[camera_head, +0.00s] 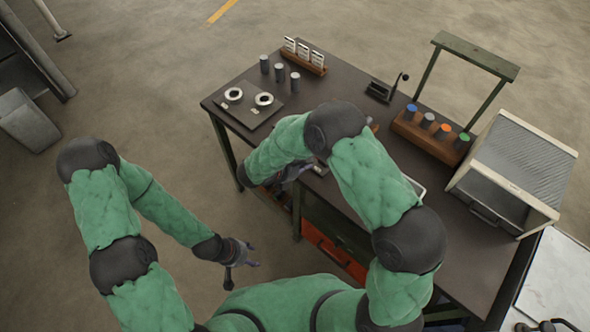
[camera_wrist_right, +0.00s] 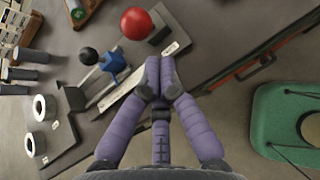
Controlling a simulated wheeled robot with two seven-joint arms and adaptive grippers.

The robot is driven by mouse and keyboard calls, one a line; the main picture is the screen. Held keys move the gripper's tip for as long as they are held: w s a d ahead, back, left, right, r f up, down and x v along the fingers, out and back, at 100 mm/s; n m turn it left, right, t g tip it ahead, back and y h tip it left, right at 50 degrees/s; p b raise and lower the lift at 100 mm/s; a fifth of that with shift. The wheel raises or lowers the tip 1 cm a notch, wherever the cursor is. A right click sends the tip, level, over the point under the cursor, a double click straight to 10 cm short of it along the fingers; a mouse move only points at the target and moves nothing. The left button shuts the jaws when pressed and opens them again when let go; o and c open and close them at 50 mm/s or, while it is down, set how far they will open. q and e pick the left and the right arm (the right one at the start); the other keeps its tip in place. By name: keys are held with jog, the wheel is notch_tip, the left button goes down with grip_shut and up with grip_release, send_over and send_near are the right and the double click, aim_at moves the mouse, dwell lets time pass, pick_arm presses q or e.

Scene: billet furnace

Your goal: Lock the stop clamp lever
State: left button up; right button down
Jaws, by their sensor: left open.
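In the right wrist view, a lever with a black ball knob (camera_wrist_right: 88,56) stands on a blue clamp body (camera_wrist_right: 115,64) at upper left, on a long metal rail (camera_wrist_right: 125,90). I take this to be the stop clamp; whether it is locked I cannot tell. My right gripper (camera_wrist_right: 159,72) is shut, its purple fingertips together, with nothing seen between them. It is to the right of the clamp and apart from it in the picture. In the head view, my right arm hides the clamp. My left gripper (camera_head: 240,253) is open and empty, low beside the bench.
A red ball knob (camera_wrist_right: 136,23) is close above the clamp in the wrist view. The dark bench (camera_head: 335,75) also carries a plate with rings (camera_head: 250,104), a wooden rack with coloured-top cylinders (camera_head: 432,136), a black device (camera_head: 380,91) and a grey box (camera_head: 520,160) at right.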

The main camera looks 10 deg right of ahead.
jog(key=shift+w+d+r, duration=0.1)
jog(key=shift+w+d, duration=0.2)
jog(key=shift+d, duration=0.25)
jog(key=shift+r, duration=0.1)
jog(key=shift+w+d+r+g+y+p, duration=0.15)
jog(key=shift+d+r+g+y+p, duration=0.15)
jog(key=shift+p, duration=0.35)
jog(key=shift+w+r, duration=0.1)
jog(key=shift+r, duration=0.05)
jog(key=w+d+r+g+y+p, duration=0.1)
jog(key=y+p, duration=0.1)
jog(key=p, duration=0.2)
jog(key=w+d+r+g+y+p, duration=0.1)
jog(key=d+r+y+p, duration=0.1)
jog(key=p, duration=0.3)
jog(key=shift+w+d+r+g, duration=0.2)
jog(key=shift+w+d+g, duration=0.1)
jog(key=shift+g, duration=0.1)
jog(key=w+d+g+y+p, duration=0.2)
jog(key=w+d+y+p, duration=0.1)
jog(key=w+d, duration=0.1)
jog(key=shift+w+d+f+n, duration=0.15)
jog(key=shift+d+n, duration=0.25)
jog(key=shift+d, duration=0.25)
